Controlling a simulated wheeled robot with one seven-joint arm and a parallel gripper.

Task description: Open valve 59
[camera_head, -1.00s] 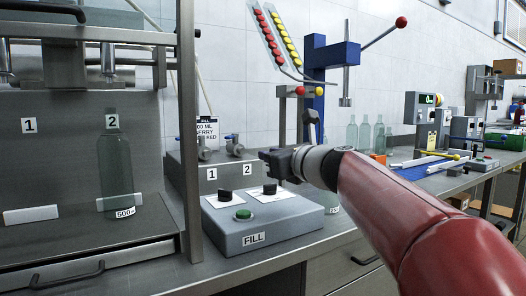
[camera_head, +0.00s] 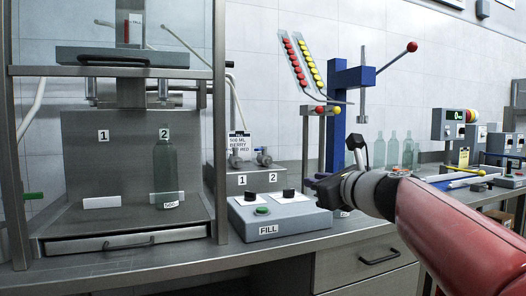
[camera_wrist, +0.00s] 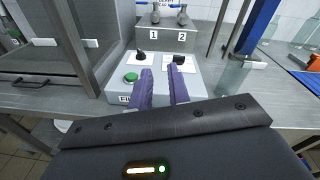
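I see no valve marked 59 in either view. Two small metal valves stand behind the FILL box above the labels 1 and 2: valve 1 (camera_head: 236,158) and valve 2 (camera_head: 263,157). They also show at the top of the wrist view, as valve 1 (camera_wrist: 155,16) and valve 2 (camera_wrist: 182,17), with blue handles. My gripper (camera_head: 314,182) is in front of the right end of the FILL box in the head view. In the wrist view my gripper (camera_wrist: 159,80) has its two purple fingers apart with nothing between them.
The grey FILL box (camera_head: 290,222) has a green button and two black knobs. A filling cabinet with a glass bottle (camera_head: 166,175) stands left. A blue post (camera_head: 340,110) with a red-knobbed lever rises behind. More bottles and instruments line the bench (camera_head: 180,262) to the right.

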